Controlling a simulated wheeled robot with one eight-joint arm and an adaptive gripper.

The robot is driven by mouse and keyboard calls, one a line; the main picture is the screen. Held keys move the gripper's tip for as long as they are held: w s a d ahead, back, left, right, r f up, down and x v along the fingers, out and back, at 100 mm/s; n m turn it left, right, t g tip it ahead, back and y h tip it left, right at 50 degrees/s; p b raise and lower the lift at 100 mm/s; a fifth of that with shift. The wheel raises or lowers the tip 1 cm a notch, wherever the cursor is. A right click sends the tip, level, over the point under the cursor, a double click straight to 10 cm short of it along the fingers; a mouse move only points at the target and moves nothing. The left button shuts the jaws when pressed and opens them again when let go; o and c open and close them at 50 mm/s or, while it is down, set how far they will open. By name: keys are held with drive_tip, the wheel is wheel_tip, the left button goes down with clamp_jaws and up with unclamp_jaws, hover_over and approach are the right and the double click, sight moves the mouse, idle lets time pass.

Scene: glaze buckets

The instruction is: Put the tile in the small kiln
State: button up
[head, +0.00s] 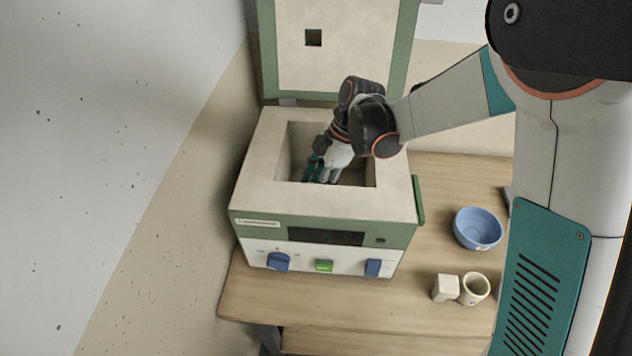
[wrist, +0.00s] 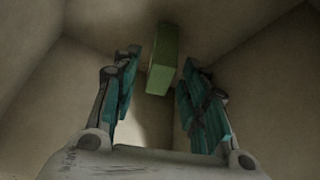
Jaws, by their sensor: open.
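The small kiln (head: 246,190) stands on the wooden table with its lid (head: 347,55) raised at the back and its square chamber open at the top. My gripper (head: 315,176) reaches down into the chamber, toward its left side. In the wrist view my gripper (wrist: 161,90) is open, with one teal finger on each side. The green tile (wrist: 162,62) shows inside the chamber, beyond and between the fingertips, with visible gaps to both fingers. I cannot tell whether it rests fully on the chamber floor. In the head view the tile is hidden by the chamber and my gripper.
A blue bowl (head: 477,228) stands on the table (head: 440,190) right of the kiln. A white block (head: 445,288) and a cream cup (head: 475,288) stand nearer the front. The chamber walls (wrist: 40,80) surround my gripper closely. The front table strip is clear.

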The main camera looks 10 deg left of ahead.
drive_tip(key=p+v, duration=0.3)
drive_tip(key=v, duration=0.9)
drive_tip(key=shift+p, duration=0.3)
drive_tip(key=shift+a+r, duration=0.1)
drive_tip(key=shift+r, duration=0.05)
idle(0.6)
